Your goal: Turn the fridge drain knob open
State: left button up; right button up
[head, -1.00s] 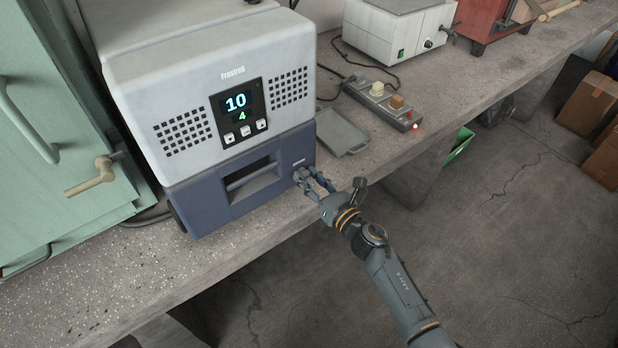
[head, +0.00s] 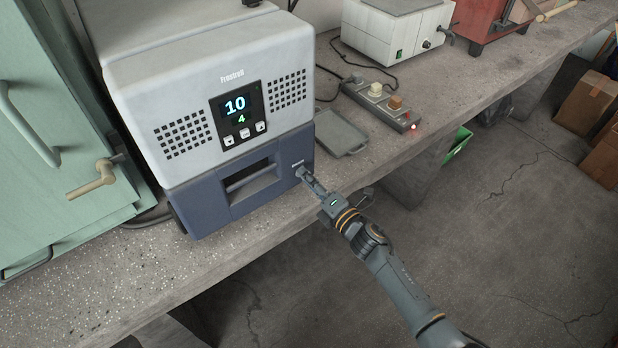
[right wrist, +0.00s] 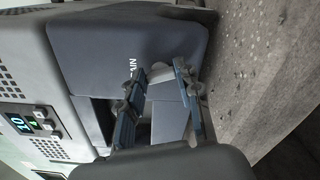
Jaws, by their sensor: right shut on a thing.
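The fridge (head: 190,100) is a pale grey box with a dark blue lower part (head: 205,210) on the bench. Its display reads 10 and 4. The drain knob (head: 300,172) is at the right end of the blue front, mostly hidden by my right gripper (head: 305,177). In the right wrist view the grey knob (right wrist: 160,74) sits between the fingertips of the gripper (right wrist: 158,80), beside lettering ending in "AIN". The right gripper is shut on the knob, its fingers seen nearly edge-on in the head view. My left gripper is not in view.
A shallow grey tray (head: 345,138) lies on the bench right of the fridge. A power strip (head: 380,104) with a lit red end lies behind it. A green cabinet (head: 50,150) with a tan handle stands at the left. The floor in front is clear.

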jog(key=shift+f+m, duration=0.15)
jog(key=shift+m, duration=1.85)
jog(key=shift+p, duration=0.3)
jog(key=o, duration=1.2)
jog(key=shift+c, duration=0.2)
jog(key=v, duration=1.2)
